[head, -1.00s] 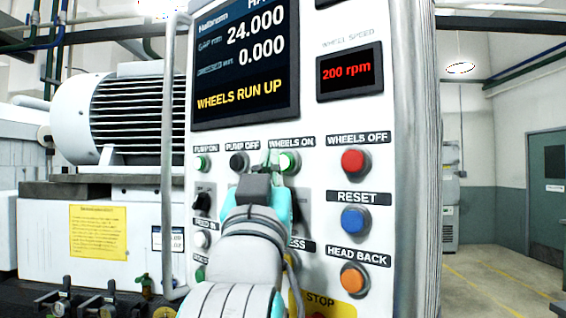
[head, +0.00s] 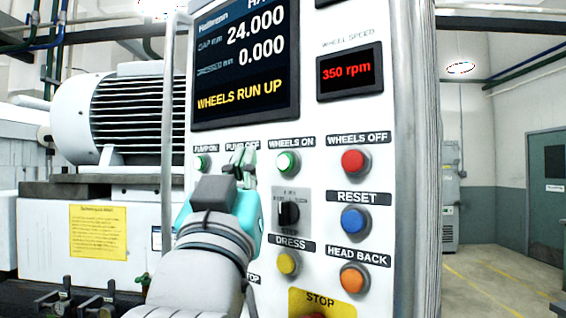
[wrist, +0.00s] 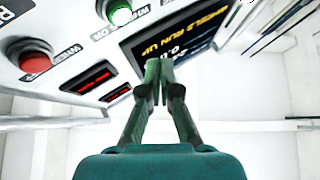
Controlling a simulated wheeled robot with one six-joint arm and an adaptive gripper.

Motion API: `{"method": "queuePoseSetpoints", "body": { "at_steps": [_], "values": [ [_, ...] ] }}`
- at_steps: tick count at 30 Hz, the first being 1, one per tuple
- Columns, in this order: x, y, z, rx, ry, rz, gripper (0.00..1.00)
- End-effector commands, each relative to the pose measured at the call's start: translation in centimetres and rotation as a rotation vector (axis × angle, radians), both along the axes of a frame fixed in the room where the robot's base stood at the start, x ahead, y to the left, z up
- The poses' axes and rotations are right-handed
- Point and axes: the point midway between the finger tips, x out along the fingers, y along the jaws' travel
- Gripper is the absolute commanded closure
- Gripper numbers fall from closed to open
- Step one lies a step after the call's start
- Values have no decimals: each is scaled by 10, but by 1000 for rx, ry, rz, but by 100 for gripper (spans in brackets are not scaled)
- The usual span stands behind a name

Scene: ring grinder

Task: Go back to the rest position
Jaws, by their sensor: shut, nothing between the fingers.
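My gripper (head: 243,157) is shut and empty in front of the white control panel (head: 405,130). In the head view it covers the pump-off button and lies left of the green wheels-on button (head: 287,163). In the wrist view my gripper (wrist: 160,70) shows its fingertips together, pointing toward the dark screen. It looks apart from the panel there. The screen (head: 245,60) reads "WHEELS RUN UP", and the wheel speed display (head: 349,72) reads 350 rpm.
A selector switch (head: 288,212) and red (head: 355,162), blue (head: 354,219), orange (head: 354,278) and yellow (head: 288,263) buttons are on the panel. A vertical grey handle (head: 169,150) runs along its left edge. Open floor (head: 490,275) lies to the right.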

Motion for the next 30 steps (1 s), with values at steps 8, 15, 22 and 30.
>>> {"method": "queuePoseSetpoints", "body": {
  "at_steps": [8,15,22,30],
  "values": [
    [0,0,0,0,0,0,100],
    [0,0,0,0,0,0,100],
    [7,1,-17,-22,10,-1,100],
    [37,0,-116,-130,66,12,100]
  ]
}}
